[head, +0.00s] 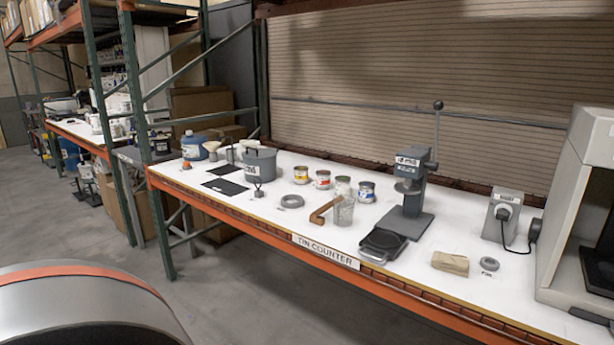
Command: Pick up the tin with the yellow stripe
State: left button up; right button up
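A small row of tins stands towards the back of the white counter (262,213) in the head view. The leftmost tin (300,174) has a yellow stripe and stands upright. To its right are a tin with a red stripe (323,180), a paler tin (342,184) partly behind a clear beaker, and a tin with a blue stripe (366,192). The tins stand close together with small gaps. Neither of my grippers is in view.
A clear beaker (343,212) and brown wooden piece (323,212) stand before the tins. A grey ring (292,201) lies front-left. A grey pot (260,167) stands left, a lever press (410,195) right. A green rack post (150,150) rises at the counter's left end.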

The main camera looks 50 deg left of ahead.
aim_at(301, 178)
jog(key=j+z, duration=0.2)
jog(key=j, duration=1.75)
jog(key=k, duration=0.05)
